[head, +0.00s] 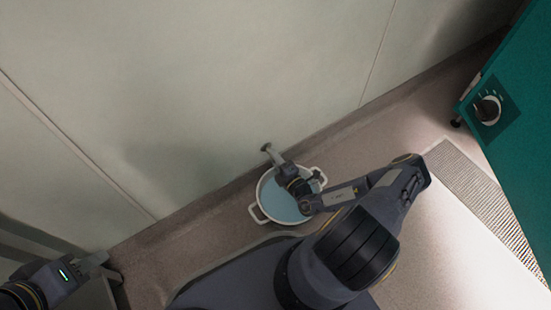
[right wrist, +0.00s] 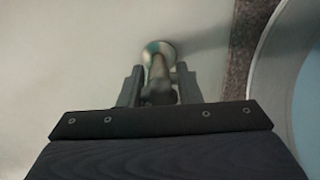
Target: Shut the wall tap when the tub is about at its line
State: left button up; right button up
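The white two-handled tub (head: 256,200) stands on the floor by the wall and holds pale blue water. Its line cannot be made out, and my right arm covers part of it. The wall tap (head: 267,149) sticks out above the tub's wall side. In the right wrist view the tap (right wrist: 158,70) lies between the fingers of my right gripper (right wrist: 159,88), with a teal patch at its round base. The fingers stand apart; contact is unclear. The right gripper also shows above the tub in the head view (head: 283,170). My left gripper (head: 95,266) is at the lower left, away from the tub.
A teal cabinet (head: 515,85) with a black dial (head: 488,109) stands at the right. A floor grate (head: 485,200) runs beside it. The pale wall (head: 200,80) rises behind the tub. Grey rails (head: 40,238) are at the lower left.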

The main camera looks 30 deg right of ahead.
jog(key=o, duration=0.3)
jog(key=shift+o, duration=0.2)
jog(key=shift+s+d+r, duration=0.1)
jog(key=shift+s, duration=0.3)
jog(key=s+p, duration=0.2)
jog(key=s, duration=0.5)
jog(key=shift+d+p, duration=0.2)
jog(key=shift+p, duration=0.1)
